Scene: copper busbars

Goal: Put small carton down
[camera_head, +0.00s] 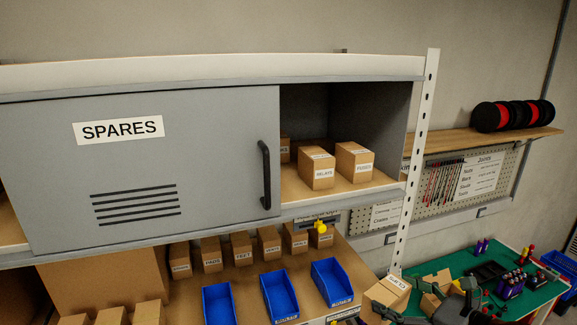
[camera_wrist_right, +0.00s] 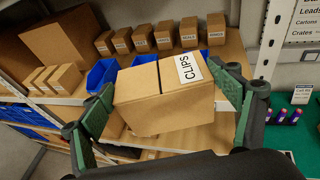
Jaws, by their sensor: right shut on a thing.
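A small brown carton labelled CLIPS (camera_wrist_right: 150,98) sits between the green-padded fingers of my right gripper (camera_wrist_right: 172,112). The gripper is shut on it. In the head view the carton (camera_head: 388,294) shows at the lower right, held in front of the shelving, with my right gripper (camera_head: 425,309) partly cut off by the bottom edge. The carton is slightly tilted in the wrist view, label upward. My left gripper is not in view.
The grey SPARES cabinet (camera_head: 150,180) stands part open, with small cartons (camera_head: 317,168) inside. Below are a row of cartons (camera_head: 240,247) and blue bins (camera_head: 280,297) on a shelf. A white upright (camera_head: 416,160) and a green-topped bench (camera_head: 520,265) lie at the right.

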